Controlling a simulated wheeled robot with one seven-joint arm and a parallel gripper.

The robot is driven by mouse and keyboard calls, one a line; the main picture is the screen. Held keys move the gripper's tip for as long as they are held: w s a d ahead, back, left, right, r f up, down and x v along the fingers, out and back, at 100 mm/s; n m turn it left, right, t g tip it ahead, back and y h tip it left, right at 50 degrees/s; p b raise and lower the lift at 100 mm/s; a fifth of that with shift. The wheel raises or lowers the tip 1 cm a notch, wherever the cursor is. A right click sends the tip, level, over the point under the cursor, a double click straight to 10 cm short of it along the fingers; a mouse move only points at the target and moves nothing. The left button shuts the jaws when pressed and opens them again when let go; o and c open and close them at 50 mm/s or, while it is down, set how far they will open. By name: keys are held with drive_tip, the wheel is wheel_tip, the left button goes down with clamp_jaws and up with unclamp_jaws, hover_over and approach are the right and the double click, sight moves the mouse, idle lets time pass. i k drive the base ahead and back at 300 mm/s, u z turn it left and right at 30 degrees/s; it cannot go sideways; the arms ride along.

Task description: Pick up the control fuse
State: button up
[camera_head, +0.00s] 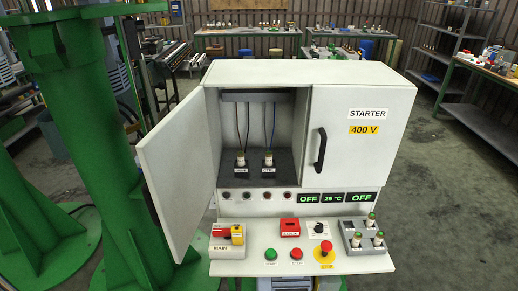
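The right one (268,157) stands behind a label that seems to read CTRL. The left one (240,157) has a label too small to read surely. Several similar fuses stand in a grey holder (350,229) at the right of the front shelf, one of them near the back (371,219). No label shows which of these is a control fuse. My gripper is not in view.
The cabinet's left door (178,165) is swung open; its right door (358,150) is shut. The shelf carries a MAIN switch (228,234), red LOCK piece (290,227), and buttons including an emergency stop (324,252). A large green column (85,110) stands left.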

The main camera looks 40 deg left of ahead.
sight(268, 154)
drive_tip(key=u, duration=0.75)
drive_tip(key=i, duration=0.85)
drive_tip(key=u, duration=1.45)
drive_tip(key=i, duration=0.5)
drive_tip(key=u, duration=0.3)
